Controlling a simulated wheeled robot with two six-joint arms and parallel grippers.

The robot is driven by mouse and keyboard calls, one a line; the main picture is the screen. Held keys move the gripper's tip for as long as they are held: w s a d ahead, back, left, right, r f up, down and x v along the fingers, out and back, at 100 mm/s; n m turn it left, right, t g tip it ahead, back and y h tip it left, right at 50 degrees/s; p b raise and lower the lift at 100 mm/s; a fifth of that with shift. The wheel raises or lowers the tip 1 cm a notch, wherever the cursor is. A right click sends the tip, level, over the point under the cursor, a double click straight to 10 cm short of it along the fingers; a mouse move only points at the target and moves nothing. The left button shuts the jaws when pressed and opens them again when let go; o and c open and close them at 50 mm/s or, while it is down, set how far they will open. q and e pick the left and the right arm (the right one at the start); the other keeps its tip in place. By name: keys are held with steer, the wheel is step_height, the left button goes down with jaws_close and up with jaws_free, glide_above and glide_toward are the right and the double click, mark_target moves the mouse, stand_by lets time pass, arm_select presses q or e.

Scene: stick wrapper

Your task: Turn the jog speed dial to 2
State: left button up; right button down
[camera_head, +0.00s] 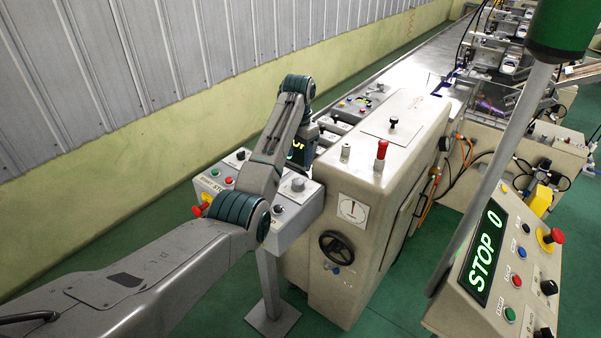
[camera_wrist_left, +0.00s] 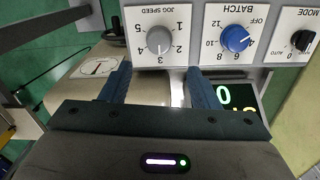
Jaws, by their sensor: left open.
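The grey jog speed dial (camera_wrist_left: 160,40) sits on a white plate marked 1 to 5, seen upside down at the top of the left wrist view. Its pointer seems to face the 3, at the bottom of the picture. My left gripper (camera_wrist_left: 159,75) is open and empty, its two blue fingers apart below the dial and not touching it. In the head view my left arm reaches over the small grey console, where a grey knob (camera_head: 298,184) shows; the fingers are mostly hidden there. My right gripper is not in view.
The blue batch dial (camera_wrist_left: 235,39) and black mode knob (camera_wrist_left: 302,40) are right of the jog dial. A green-lit display (camera_wrist_left: 238,97) is beside the right finger. The beige machine (camera_head: 405,120) with a handwheel (camera_head: 336,246) stands right of the console. A red-buttoned panel (camera_head: 510,260) stands at right.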

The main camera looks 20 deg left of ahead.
arm_select(q)
steer(key=p, duration=0.2)
glide_above(298, 181)
steer(key=f, duration=0.4)
steer(key=shift+s+f, duration=0.1)
steer(key=shift+s, duration=0.2)
steer(key=f, duration=0.3)
steer(key=shift+w+p, duration=0.3)
steer(key=shift+p, duration=0.1)
steer(key=shift+f, duration=0.85)
steer(key=shift+c, duration=0.4)
steer(key=c, duration=0.9)
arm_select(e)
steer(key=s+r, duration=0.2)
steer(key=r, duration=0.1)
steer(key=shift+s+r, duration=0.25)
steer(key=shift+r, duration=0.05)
